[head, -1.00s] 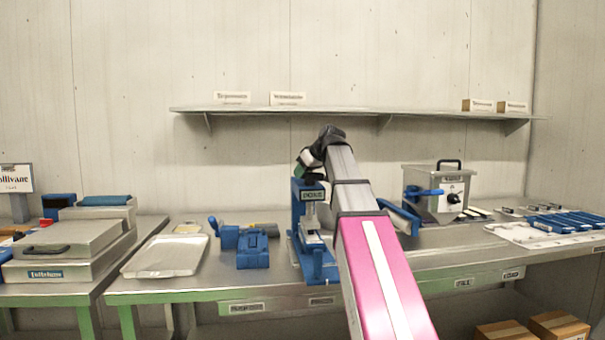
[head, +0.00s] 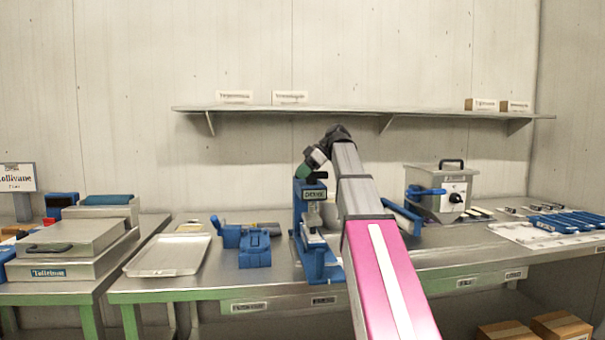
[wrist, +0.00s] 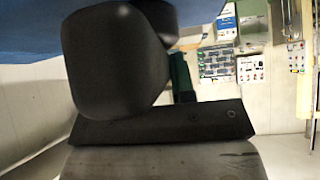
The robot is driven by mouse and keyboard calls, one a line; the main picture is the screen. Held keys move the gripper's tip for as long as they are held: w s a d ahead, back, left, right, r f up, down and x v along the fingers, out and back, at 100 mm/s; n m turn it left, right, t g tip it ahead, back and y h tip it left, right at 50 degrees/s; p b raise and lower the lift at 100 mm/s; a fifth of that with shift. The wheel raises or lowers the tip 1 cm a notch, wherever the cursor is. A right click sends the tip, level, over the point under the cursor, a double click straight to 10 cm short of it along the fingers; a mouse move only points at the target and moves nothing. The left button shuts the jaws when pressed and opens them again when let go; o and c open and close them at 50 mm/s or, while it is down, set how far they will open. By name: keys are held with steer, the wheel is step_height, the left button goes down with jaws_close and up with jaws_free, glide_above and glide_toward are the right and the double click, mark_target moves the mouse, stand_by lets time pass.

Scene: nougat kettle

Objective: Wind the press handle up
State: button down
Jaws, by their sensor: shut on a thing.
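The blue press (head: 318,258) stands upright on the steel table, left of my arm, with a label plate near its top. My gripper (head: 305,173) is at the top of the press, partly hidden by its own wrist. In the wrist view, a dark rounded grip (wrist: 115,60), which looks like the press handle's end, is close against my dark gripper finger (wrist: 160,125). My gripper is shut on it. The rest of the handle is hidden in the head view.
A metal tray (head: 168,256) and a blue device (head: 254,249) lie left of the press. A steel box with a dial (head: 437,191) stands to the right. A wall shelf (head: 360,110) runs above the table. Blue tools lie on a white board (head: 520,233) at far right.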

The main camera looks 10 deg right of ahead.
steer(key=shift+s+n+g, duration=0.25)
steer(key=shift+n+g, duration=0.45)
steer(key=shift+n, duration=0.3)
steer(key=shift+f, duration=0.1)
steer(key=c, duration=1)
jaws_free()
steer(key=shift+o, duration=0.2)
